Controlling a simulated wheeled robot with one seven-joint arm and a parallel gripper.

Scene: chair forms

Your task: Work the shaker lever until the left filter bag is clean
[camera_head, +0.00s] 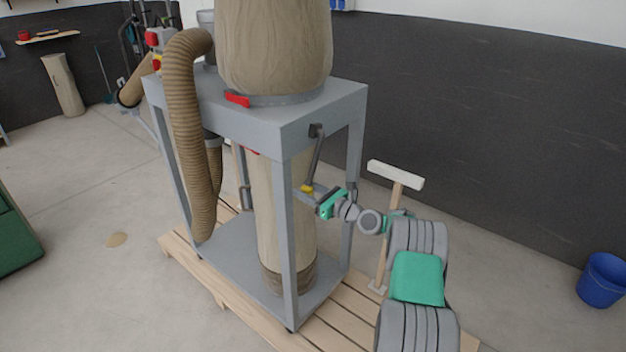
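A grey-framed dust collector (240,118) stands in the middle of the view. One large tan filter bag (275,45) rises from its top, held by a grey band with a red clamp (237,98); the bag's upper part is cut off by the picture edge. I cannot tell whether it is the left one. The shaker lever (316,155) hangs from a dark pivot on the frame's right end, slightly tilted, with a yellow grip (307,188) at its lower end. My gripper (315,193) is at that grip; whether its fingers are closed around it is too small to tell.
A lower tan bag (268,215) hangs inside the frame, and a ribbed hose (186,120) runs down its left. The collector stands on a wooden pallet (350,318). A wooden T-handled tool (396,176) stands close behind my arm. A blue bucket (602,280) is far right.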

